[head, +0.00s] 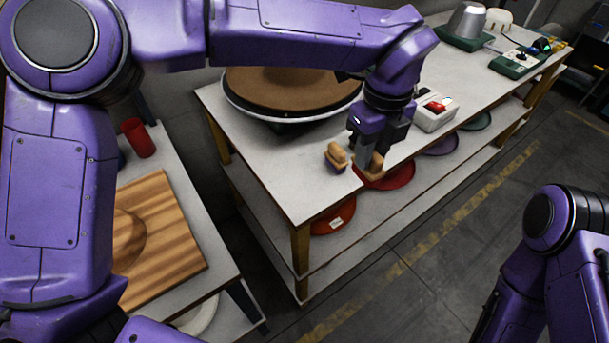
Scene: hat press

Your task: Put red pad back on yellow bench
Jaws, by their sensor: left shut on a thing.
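The yellow-legged bench (265,160) has a pale top and fills the middle of the head view. My left gripper (369,160) points down at its front edge and is shut on a tan wooden-topped pad (376,166). The fingers hide part of this pad. Red shows around its underside, but I cannot clearly separate it from the red disc behind, nor tell whether the pad touches the bench. A similar tan pad with a purplish base (337,157) stands on the bench just left of the gripper. My right gripper is out of view.
A large brown-topped round plate (290,90) sits behind the pads. A white box with a red switch (435,112) stands to the right. Discs lie on the lower shelf, including a red one (395,178). A side table holds a wooden board (165,235) and red cup (138,138).

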